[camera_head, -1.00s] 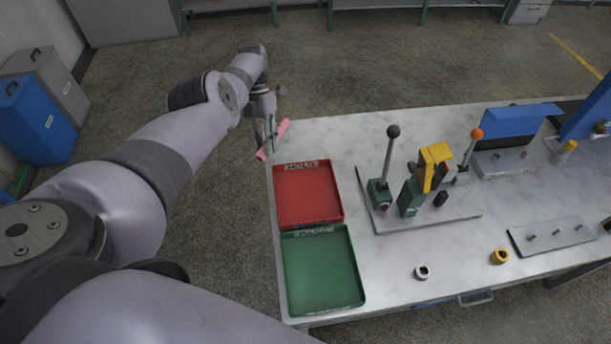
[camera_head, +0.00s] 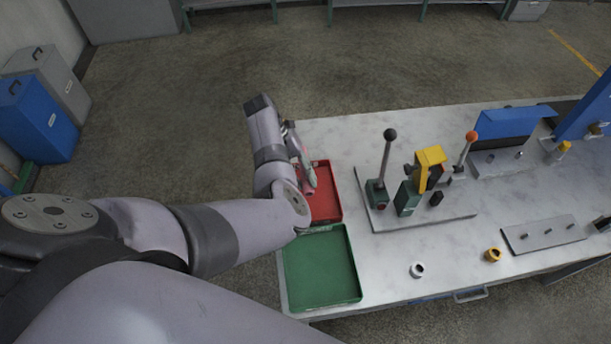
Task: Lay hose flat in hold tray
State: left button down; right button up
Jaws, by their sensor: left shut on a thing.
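The red hold tray (camera_head: 328,205) lies on the left end of the workbench, its left part hidden behind my left arm. My left gripper (camera_head: 306,178) is over the upper left part of this tray and is shut on a pink hose (camera_head: 308,190). Only short parts of the hose show beside the fingers; the rest is hidden by the gripper and arm. I cannot tell whether the hose touches the tray floor. My right gripper is not in view.
A green tray (camera_head: 322,290) sits directly in front of the red one and looks empty. A lever fixture (camera_head: 412,190) on a grey plate stands to the right. A white ring (camera_head: 417,270) and a yellow ring (camera_head: 493,255) lie nearer the front edge.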

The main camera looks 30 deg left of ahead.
pick_arm(q)
jog(key=shift+s+d, duration=0.1)
jog(key=shift+d, duration=0.2)
jog(key=shift+f, duration=0.55)
notch_tip(320, 180, down, 5)
jog(key=shift+r, duration=0.1)
notch_tip(320, 180, down, 4)
jog(key=b, duration=0.3)
jog(key=shift+f+b, duration=0.5)
jog(key=c, duration=1.3)
grip_release()
jog(key=shift+a, duration=0.1)
